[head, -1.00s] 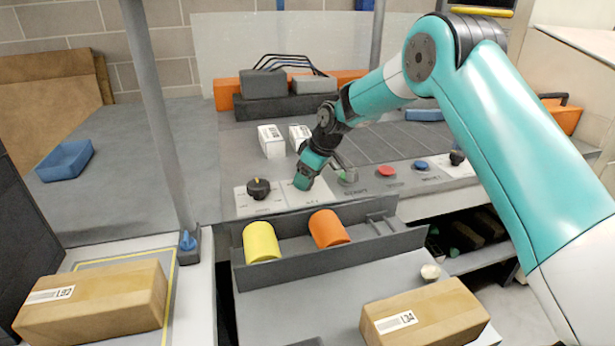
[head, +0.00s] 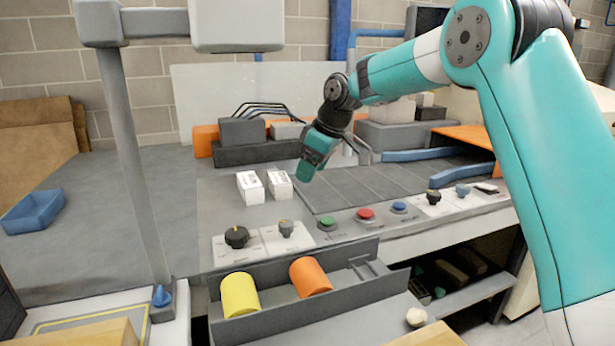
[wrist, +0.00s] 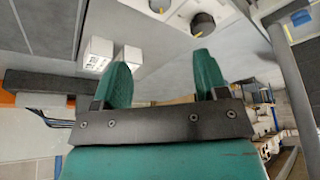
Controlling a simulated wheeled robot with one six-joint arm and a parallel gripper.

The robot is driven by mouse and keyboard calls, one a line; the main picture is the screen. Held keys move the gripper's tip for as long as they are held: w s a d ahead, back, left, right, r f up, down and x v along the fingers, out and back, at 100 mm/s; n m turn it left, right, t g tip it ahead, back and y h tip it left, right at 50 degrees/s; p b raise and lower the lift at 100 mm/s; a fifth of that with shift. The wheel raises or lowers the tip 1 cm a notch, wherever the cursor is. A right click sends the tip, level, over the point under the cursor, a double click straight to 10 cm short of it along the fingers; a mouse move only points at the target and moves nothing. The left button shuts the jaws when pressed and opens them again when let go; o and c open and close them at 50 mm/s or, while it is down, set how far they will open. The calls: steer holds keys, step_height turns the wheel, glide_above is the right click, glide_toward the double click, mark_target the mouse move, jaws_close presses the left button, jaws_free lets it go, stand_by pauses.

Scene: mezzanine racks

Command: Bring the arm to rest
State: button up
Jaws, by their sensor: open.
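My gripper (head: 308,172) is raised above the control panel and the grey work surface in the head view, with its fingers pointing down. In the wrist view its two green fingers (wrist: 165,75) stand apart with nothing between them. My teal arm reaches in from the right. Two small white boxes (head: 250,187) stand on the surface to the left of the gripper; they also show beyond the left finger in the wrist view (wrist: 98,55).
The panel carries a black knob (head: 237,237), a grey knob (head: 286,228), a green button (head: 327,223) and a red button (head: 365,214). A grey tray (head: 350,291) in front holds a yellow cylinder (head: 240,295) and an orange cylinder (head: 310,277). A grey post (head: 137,160) stands left.

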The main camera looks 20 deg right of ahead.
stand_by(0.4)
steer(key=s+a+r+g+p, duration=0.1)
steer(key=s+a+r, duration=0.15)
steer(key=s, duration=0.65)
steer(key=s+a+r+m+p, duration=0.15)
steer(key=s+a, duration=0.25)
steer(key=s, duration=0.5)
steer(key=s+a+r+g+p, duration=0.1)
steer(key=s+a+p, duration=0.15)
steer(key=s, duration=0.65)
steer(key=s+f+g, duration=0.1)
steer(key=s+f, duration=0.1)
steer(key=s, duration=0.9)
steer(key=shift+a+m+y, duration=0.35)
steer(key=shift+a+y, duration=0.05)
steer(key=shift+r, duration=0.1)
steer(key=shift+c, duration=0.5)
